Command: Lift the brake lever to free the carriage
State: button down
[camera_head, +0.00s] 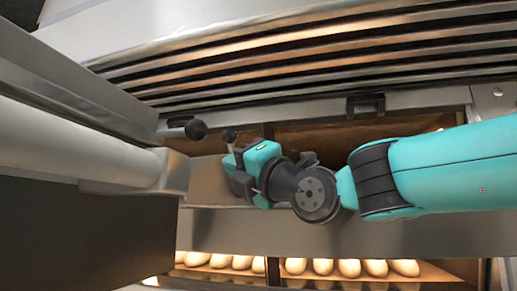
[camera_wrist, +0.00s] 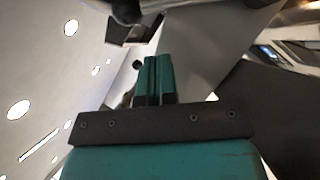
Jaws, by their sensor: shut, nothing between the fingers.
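A black ball knob (camera_head: 196,129) on a short stem sticks out beside the carriage at the left in the head view. A second, smaller dark knob (camera_head: 229,135) on a thin rod stands just right of it, its lower part hidden by my gripper. I cannot tell for certain which is the brake lever. My gripper (camera_head: 236,163) is just below this second knob, apart from the first. In the wrist view my gripper's teal fingers (camera_wrist: 154,66) are together with nothing between them. A small dark ball (camera_wrist: 138,65) shows left of the fingertips; contact cannot be told.
A thick pale roller or bar (camera_head: 75,145) and a metal rail fill the left side. Slatted metal louvres (camera_head: 320,50) run above. Lit oven decks with several loaves (camera_head: 322,267) lie below. A dark latch (camera_head: 366,104) sits on the oven front above my arm.

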jog(key=shift+w+r+p, duration=0.85)
jog(key=shift+w+r, duration=0.2)
jog(key=shift+r, duration=0.05)
jog(key=shift+w+r+p, duration=0.25)
jog(key=shift+w+p, duration=0.2)
jog(key=shift+w, duration=0.1)
jog(key=shift+r, duration=0.15)
